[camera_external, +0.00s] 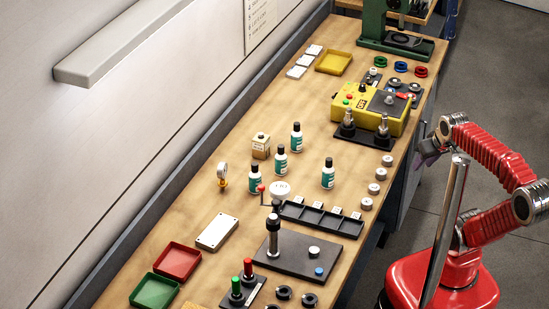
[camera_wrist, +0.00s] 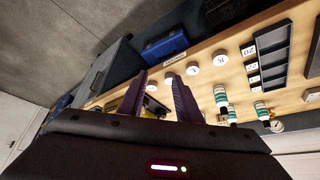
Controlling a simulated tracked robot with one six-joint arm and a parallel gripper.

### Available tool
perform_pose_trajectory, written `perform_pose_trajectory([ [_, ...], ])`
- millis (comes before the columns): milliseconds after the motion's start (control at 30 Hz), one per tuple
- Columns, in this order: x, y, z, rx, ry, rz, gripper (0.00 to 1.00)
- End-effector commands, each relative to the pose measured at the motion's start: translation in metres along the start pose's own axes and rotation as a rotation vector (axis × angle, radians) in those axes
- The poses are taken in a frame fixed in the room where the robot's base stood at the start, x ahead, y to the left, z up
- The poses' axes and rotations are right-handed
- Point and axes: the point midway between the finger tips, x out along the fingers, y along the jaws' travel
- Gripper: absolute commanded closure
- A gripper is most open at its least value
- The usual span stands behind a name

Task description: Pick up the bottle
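Several small bottles with black caps and teal-and-white labels stand upright on the wooden workbench (camera_external: 205,165). One bottle (camera_external: 328,174) stands nearest the bench's front edge. The others are a middle bottle (camera_external: 281,163), a far bottle (camera_external: 296,138) and a near-left bottle (camera_external: 255,181). In the wrist view, bottles show at the lower right, one of them clearly (camera_wrist: 220,97). My gripper (camera_external: 428,152) is beyond the bench's right edge, well apart from the bottles. In the wrist view its two purple fingers (camera_wrist: 158,92) are spread with nothing held between them.
A black compartment tray (camera_external: 318,219) and a row of round weights (camera_external: 374,188) lie between the bottles and the front edge. A yellow box (camera_external: 370,104) stands farther back. A lever post (camera_external: 273,235) rises nearer the camera.

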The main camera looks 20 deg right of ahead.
Motion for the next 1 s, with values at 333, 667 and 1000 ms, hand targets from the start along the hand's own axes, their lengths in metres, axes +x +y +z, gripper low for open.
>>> perform_pose_trajectory([
  [333,0.000,0.000,0.000,0.000,0.000,0.000,0.62],
  [667,0.001,-0.003,-0.001,0.012,-0.005,-0.011,0.60],
  [1000,0.025,-0.066,-0.010,0.288,-0.136,-0.233,0.60],
])
